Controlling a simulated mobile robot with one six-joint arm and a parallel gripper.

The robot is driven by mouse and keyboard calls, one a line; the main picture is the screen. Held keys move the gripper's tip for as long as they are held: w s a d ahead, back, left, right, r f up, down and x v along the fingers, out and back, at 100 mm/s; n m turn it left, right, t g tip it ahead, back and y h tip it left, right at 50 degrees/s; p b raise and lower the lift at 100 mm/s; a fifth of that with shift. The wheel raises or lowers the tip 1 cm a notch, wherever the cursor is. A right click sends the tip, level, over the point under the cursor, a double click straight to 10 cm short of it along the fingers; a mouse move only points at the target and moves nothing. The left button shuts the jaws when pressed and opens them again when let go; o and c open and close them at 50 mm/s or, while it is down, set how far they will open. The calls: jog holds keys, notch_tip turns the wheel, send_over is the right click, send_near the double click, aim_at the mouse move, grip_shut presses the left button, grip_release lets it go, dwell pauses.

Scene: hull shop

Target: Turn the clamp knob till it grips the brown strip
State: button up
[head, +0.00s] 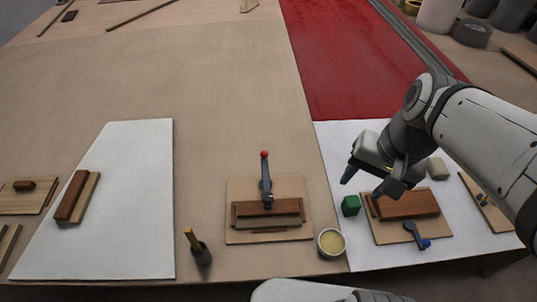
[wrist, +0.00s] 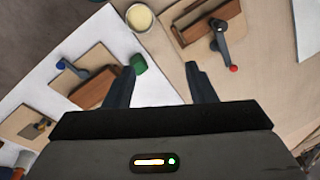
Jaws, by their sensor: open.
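A clamp (head: 266,185) with a red knob (head: 264,154) stands on the middle board, its foot over a brown strip (head: 248,208). It also shows at the upper right of the wrist view, with its red knob (wrist: 233,68). A second clamp (head: 413,233) with a blue knob (head: 426,243) lies at the front of the right board, beside another brown strip (head: 408,204). Whether either clamp touches its strip cannot be told. My gripper (head: 366,185) is open and empty, above the white sheet near the green block and right board. Its two fingers are apart in the wrist view (wrist: 160,70).
A green block (head: 350,205) and a cup of yellowish stuff (head: 331,242) stand between the two boards. A dark pot with a yellow-handled tool (head: 200,254) stands left of the middle board. The left white sheet (head: 125,200) is mostly bare.

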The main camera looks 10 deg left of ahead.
jog(key=w+a+f+m+g+y+b, duration=0.1)
jog(key=a+f+m+g+y+b, duration=0.2)
jog(key=a+f+b, duration=0.35)
jog(key=w+a+f+m+g+y+b, duration=0.1)
jog(key=a+f+m+g+y+b, duration=0.15)
jog(key=f+b, duration=0.7)
jog(key=m+g+y+b, duration=0.3)
jog(key=m+y+b, duration=0.35)
jog(key=b, duration=1.05)
send_near(266, 199)
jog(key=shift+n+y, duration=0.8)
jog(key=shift+n, duration=0.1)
jog(key=s+a+f, duration=0.2)
jog(key=a+f, duration=0.1)
jog(key=shift+s, duration=0.1)
jog(key=shift+w+f+y+b, duration=0.1)
jog(key=shift+w+y+b, duration=0.2)
jog(key=shift+w, duration=0.15)
jog(key=b+x, duration=0.2)
jog(key=x, duration=0.4)
jog(key=shift+s+a, duration=0.1)
jog(key=shift+b+x, duration=0.4)
jog(key=shift+x, duration=0.35)
jog(key=shift+c, duration=0.3)
jog(key=shift+a+r, duration=0.1)
jog(key=shift+r, duration=0.1)
jog(key=c, duration=0.9)
